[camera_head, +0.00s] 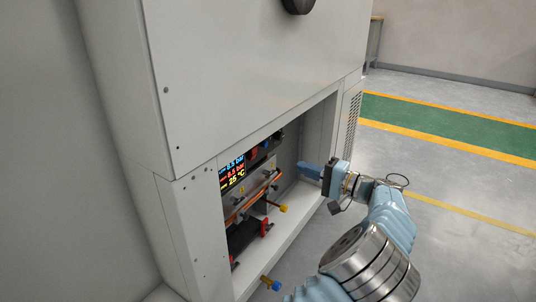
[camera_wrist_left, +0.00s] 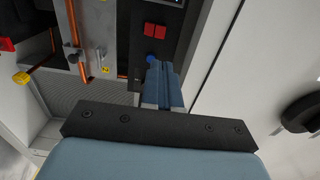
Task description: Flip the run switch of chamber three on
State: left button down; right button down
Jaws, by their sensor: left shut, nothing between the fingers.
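My left gripper (camera_head: 312,170) is shut and empty at the opening of the grey cabinet (camera_head: 245,75). In the left wrist view its blue fingers (camera_wrist_left: 163,75) are together and point at a dark control panel (camera_wrist_left: 185,45). No label names the run switch or chamber three, and the switch positions are too small to read. My right gripper is not in view.
Inside the recess, a lit display (camera_head: 232,172) shows pressure and temperature readings. Copper pipes (camera_wrist_left: 72,35), a yellow valve handle (camera_wrist_left: 22,78) and a red one (camera_wrist_left: 6,44) stand close by. Open floor lies right.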

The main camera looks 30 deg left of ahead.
aim_at(255, 151)
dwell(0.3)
pick_arm(q)
jog(key=a, duration=0.9)
jog(key=w+a, duration=0.1)
jog(key=a, duration=0.4)
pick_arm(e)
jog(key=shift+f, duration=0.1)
